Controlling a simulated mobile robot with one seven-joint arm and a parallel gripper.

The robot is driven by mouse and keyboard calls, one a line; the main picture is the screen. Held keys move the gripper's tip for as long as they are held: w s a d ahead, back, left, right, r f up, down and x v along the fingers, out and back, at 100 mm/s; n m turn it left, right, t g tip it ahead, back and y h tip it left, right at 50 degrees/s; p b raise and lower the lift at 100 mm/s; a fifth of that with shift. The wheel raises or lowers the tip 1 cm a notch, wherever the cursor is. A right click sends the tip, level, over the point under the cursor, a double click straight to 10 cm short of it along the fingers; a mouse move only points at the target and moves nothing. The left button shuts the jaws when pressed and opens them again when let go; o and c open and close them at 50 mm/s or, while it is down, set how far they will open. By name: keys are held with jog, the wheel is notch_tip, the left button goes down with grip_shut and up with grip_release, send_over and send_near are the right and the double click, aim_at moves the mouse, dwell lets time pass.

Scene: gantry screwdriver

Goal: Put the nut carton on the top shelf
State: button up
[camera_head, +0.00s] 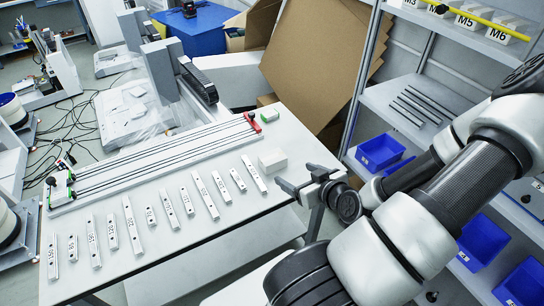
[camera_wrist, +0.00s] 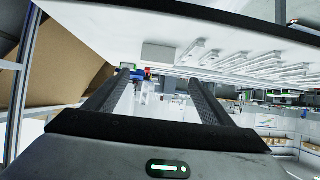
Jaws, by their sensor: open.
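A small plain white box, which appears to be the nut carton (camera_head: 272,161), sits on the white table near its right corner. It also shows in the wrist view, above the fingers, as a pale block (camera_wrist: 158,53). My gripper (camera_head: 301,180) is open and empty, just right of and in front of the carton in the head view, apart from it. In the wrist view, the two dark fingers of my gripper (camera_wrist: 160,85) are spread with nothing between them. The top shelf (camera_head: 452,35) in view, at the upper right, bears white bins labelled M3, M5 and M6.
The white table (camera_head: 190,240) holds several numbered metal strips (camera_head: 222,187) and a long rail fixture (camera_head: 150,160). Lower shelves at right hold blue bins (camera_head: 380,151) and dark rods (camera_head: 420,106). A yellow bar (camera_head: 480,18) crosses the labelled bins. Cardboard sheets (camera_head: 318,60) lean behind the table.

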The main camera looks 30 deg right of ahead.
aim_at(275, 160)
jog(key=b+x, duration=0.1)
jog(key=b, duration=0.1)
jog(key=b+x, duration=0.2)
jog(key=shift+d+f, duration=0.25)
jog(key=b, duration=0.3)
jog(key=shift+w+f, duration=0.15)
jog(key=shift+w, duration=0.2)
jog(key=w+b, duration=0.1)
jog(key=b, duration=0.2)
jog(key=shift+f, duration=0.35)
jog(key=b+x, duration=0.1)
jog(key=x, duration=0.1)
jog(key=b+x, duration=0.1)
jog(key=x, duration=0.3)
jog(key=shift+w+r+b, duration=0.2)
jog(key=shift+w+b, duration=0.2)
jog(key=shift+w, duration=0.05)
jog(key=shift+r+b+x, duration=0.15)
jog(key=shift+b+x, duration=0.45)
jog(key=shift+x, duration=0.75)
jog(key=shift+r+b+x, duration=0.1)
jog(key=shift+b+x, duration=0.45)
jog(key=shift+x, duration=0.85)
jog(key=shift+w+d, duration=0.1)
jog(key=c, duration=1.2)
